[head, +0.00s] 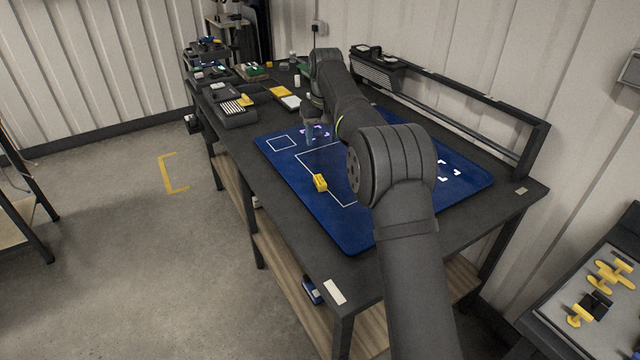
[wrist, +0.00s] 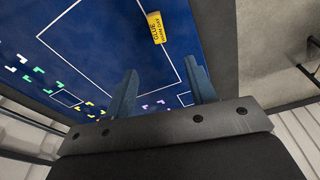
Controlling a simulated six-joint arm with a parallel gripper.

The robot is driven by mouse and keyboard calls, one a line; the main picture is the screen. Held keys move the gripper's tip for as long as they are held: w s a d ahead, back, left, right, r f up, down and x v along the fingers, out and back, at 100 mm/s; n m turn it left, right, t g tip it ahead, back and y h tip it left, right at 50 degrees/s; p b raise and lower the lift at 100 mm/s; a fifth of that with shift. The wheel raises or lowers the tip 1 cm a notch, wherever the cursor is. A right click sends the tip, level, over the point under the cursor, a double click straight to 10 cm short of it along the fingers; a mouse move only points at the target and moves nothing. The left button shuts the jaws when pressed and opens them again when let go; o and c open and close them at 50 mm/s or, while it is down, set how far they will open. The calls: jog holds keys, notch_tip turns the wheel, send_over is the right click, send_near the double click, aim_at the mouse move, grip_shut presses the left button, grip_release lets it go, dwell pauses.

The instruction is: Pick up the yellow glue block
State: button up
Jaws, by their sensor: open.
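The yellow glue block (head: 320,183) lies on the blue mat (head: 350,235), on the left line of the large white rectangle. In the wrist view the yellow glue block (wrist: 157,28) shows at the top, with dark lettering on its face. My gripper (wrist: 163,92) is open, with its two blue-grey fingers apart and nothing between them. The block is beyond the fingertips and apart from them. In the head view my gripper (head: 309,130) hangs over the far part of the mat, partly hidden by my arm.
The dark workbench (head: 285,215) carries the mat. Trays and a yellow item (head: 245,99) stand at its far left end. A black rail (head: 470,110) runs along the wall side. The mat around the block is clear.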

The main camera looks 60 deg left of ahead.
send_over(320, 180)
jog(key=f, duration=1.1)
jog(key=shift+s+d+f, duration=0.3)
jog(key=shift+s+d, duration=0.05)
jog(key=shift+w+a+f, duration=0.1)
jog(key=shift+f, duration=0.8)
jog(key=shift+w+a+f, duration=0.15)
jog(key=shift+f, duration=0.8)
jog(key=shift+w+a+f, duration=0.1)
jog(key=shift+f, duration=0.8)
jog(key=c, duration=1.1)
